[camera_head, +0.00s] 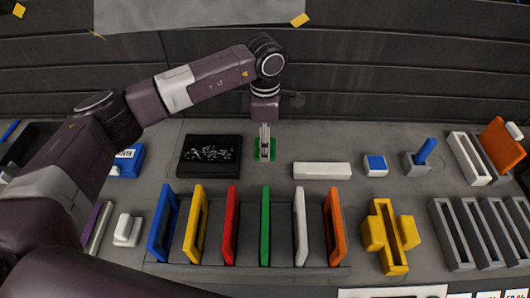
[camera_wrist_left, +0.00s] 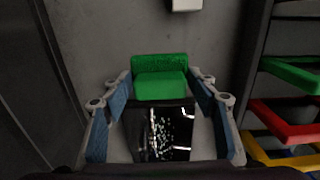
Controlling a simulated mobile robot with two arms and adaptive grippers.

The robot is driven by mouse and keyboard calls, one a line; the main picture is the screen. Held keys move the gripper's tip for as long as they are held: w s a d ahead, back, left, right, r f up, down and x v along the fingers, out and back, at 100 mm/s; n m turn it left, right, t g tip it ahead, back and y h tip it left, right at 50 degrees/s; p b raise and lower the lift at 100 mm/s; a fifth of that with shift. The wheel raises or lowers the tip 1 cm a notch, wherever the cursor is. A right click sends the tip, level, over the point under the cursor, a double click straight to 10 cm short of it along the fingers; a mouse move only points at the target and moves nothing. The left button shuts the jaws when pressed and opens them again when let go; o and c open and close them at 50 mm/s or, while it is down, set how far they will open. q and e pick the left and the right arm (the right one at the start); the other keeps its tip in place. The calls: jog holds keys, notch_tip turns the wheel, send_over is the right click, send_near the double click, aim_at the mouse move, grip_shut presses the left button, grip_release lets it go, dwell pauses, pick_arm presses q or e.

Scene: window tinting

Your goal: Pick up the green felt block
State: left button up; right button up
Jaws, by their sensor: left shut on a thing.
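The green felt block (camera_head: 271,155) is on or just above the grey worktop, beside the black speckled pad (camera_head: 210,155); whether it touches the worktop I cannot tell. My left gripper (camera_head: 264,153) points straight down over it and hides part of it. In the left wrist view the block (camera_wrist_left: 160,84) sits between the blue-padded fingertips (camera_wrist_left: 161,88), which are shut on its sides. Its far strip is darker and rough, its near face brighter. My right gripper is not in view.
A rack with several coloured frames (camera_head: 265,226) stands in front of the block. A white bar (camera_head: 322,171) and a blue-topped white block (camera_head: 375,164) lie to the right. A yellow cross-shaped piece (camera_head: 388,237) is at front right. A dark panelled wall (camera_head: 400,60) rises behind.

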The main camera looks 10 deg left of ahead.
pick_arm(q)
notch_tip(320, 180, up, 15)
jog(key=b, duration=0.3)
jog(key=shift+r, duration=0.1)
